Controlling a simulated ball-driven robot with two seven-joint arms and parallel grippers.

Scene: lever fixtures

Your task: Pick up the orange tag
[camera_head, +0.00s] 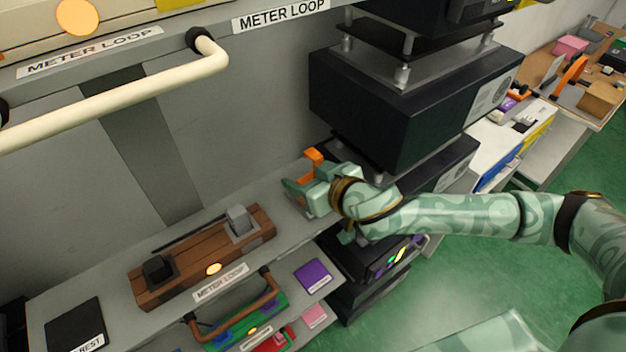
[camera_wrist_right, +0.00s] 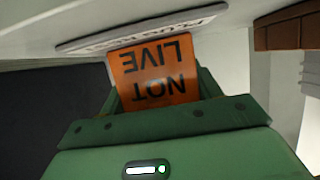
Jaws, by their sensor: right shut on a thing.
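The orange tag (camera_wrist_right: 153,75) carries the words "NOT LIVE", upside down in the right wrist view. In the head view a small orange piece of it (camera_head: 314,156) shows at my right gripper (camera_head: 300,189). My right gripper, also in the right wrist view (camera_wrist_right: 158,95), is shut on the tag at the grey shelf (camera_head: 95,300). The tag's lower edge is hidden by the gripper. A pale labelled plate (camera_wrist_right: 140,28) lies right behind the tag; I cannot tell whether they touch. My left gripper is not in view.
A wooden lever fixture (camera_head: 180,278) stands on the shelf left of my right gripper. Stacked dark boxes (camera_head: 405,100) rise close behind and right of it. A cream rail (camera_head: 120,97) crosses the upper left. A purple square (camera_head: 313,275) lies below on the lower panel.

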